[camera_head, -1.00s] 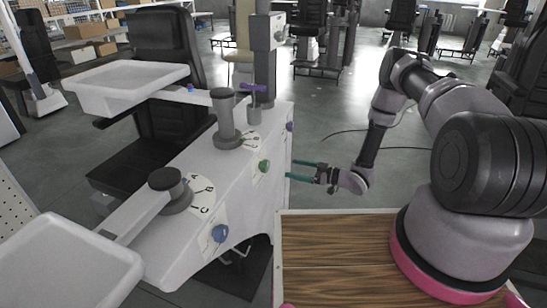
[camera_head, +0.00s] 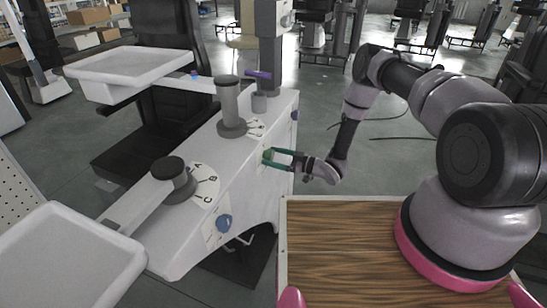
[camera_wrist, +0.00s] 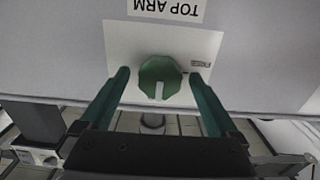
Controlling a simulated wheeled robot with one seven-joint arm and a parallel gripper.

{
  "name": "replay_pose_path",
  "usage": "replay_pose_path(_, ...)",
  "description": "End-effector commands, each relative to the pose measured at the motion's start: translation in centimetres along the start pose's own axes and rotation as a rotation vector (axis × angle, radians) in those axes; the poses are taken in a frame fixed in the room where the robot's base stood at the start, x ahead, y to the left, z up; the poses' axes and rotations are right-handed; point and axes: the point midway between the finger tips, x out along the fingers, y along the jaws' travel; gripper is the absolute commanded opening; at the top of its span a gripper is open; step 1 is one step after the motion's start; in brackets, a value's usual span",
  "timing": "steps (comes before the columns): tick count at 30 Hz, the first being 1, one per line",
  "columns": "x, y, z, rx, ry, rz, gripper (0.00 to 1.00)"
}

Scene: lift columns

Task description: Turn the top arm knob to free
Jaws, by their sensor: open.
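The top arm knob (camera_wrist: 160,76) is a green, many-sided knob with a white pointer mark. In the wrist view the mark points down, and an upside-down "TOP ARM" label (camera_wrist: 166,8) sits above it. The knob also shows in the head view (camera_head: 268,155), on the side of the white column unit, partly hidden by my fingers. My gripper (camera_wrist: 159,92) is open, with its green fingers on either side of the knob and gaps still showing. In the head view my gripper (camera_head: 280,159) reaches the panel from the right.
A blue knob (camera_head: 223,223) sits lower on the same white unit (camera_head: 185,240), and a purple handle (camera_head: 257,74) is on top. White trays (camera_head: 140,62) extend to the left. A wood-topped surface (camera_head: 345,250) lies in front.

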Motion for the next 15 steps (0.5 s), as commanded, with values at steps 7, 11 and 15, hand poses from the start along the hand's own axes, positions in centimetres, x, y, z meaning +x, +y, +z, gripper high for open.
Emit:
replay_pose_path(7,0.08,0.04,0.01,0.000,0.000,0.001,0.96)
replay_pose_path(11,0.07,0.04,0.01,0.000,0.000,0.001,0.50)
replay_pose_path(15,0.06,0.04,0.01,0.000,0.000,0.001,0.12)
